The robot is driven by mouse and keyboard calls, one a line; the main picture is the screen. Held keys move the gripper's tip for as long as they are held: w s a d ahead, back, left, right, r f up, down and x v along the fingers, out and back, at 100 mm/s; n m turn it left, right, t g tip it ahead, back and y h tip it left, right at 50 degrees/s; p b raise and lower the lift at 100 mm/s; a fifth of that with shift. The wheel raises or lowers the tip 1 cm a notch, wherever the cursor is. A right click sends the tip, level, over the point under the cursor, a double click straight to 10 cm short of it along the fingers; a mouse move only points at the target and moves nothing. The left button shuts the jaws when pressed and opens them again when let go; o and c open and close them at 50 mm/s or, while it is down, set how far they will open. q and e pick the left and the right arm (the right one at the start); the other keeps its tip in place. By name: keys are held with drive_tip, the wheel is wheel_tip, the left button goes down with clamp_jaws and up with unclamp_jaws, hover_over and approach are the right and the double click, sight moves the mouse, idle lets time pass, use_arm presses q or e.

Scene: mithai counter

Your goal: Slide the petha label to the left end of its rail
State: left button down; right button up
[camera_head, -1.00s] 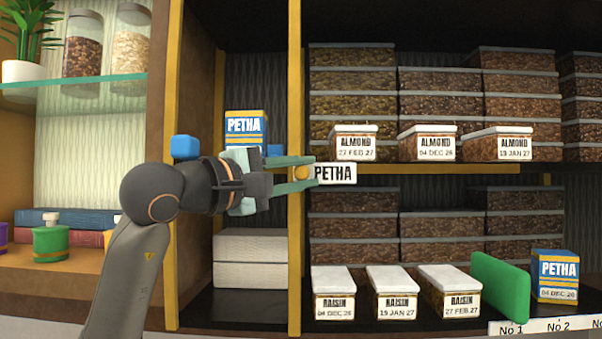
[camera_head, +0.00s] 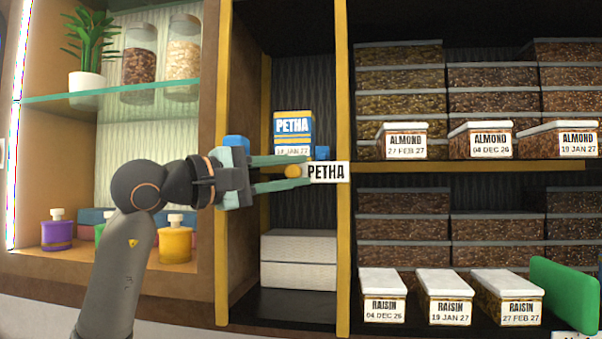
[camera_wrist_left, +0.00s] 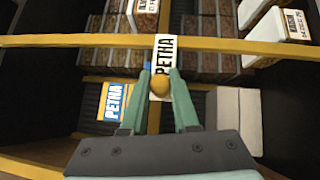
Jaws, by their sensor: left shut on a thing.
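The petha label (camera_head: 326,172) is a white plate with black lettering and an orange knob (camera_head: 292,171) at its left. It lies across the upright yellow post (camera_head: 343,240), mostly to the left of it. My left gripper (camera_head: 290,172) is shut on the knob, its green fingers above and below it. In the left wrist view, the label (camera_wrist_left: 164,55) crosses the post and the knob (camera_wrist_left: 160,85) sits between the fingers. The yellow rail (camera_head: 450,166) shows right of the post; its left part is largely hidden by my gripper. My right gripper is not in view.
A blue and yellow petha box (camera_head: 293,128) stands on the upper shelf behind my gripper. White boxes (camera_head: 298,260) are stacked below. Almond boxes (camera_head: 405,140) and raisin boxes (camera_head: 384,295) line the right shelves. A thick brown side wall (camera_head: 212,260) bounds the left bay.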

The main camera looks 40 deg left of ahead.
use_arm(q)
drive_tip(key=c, duration=0.7)
unclamp_jaws()
drive_tip(key=shift+o, duration=0.2)
drive_tip(key=b+v, duration=0.3)
drive_tip(key=v, duration=0.9)
drive_tip(key=shift+s, duration=0.25)
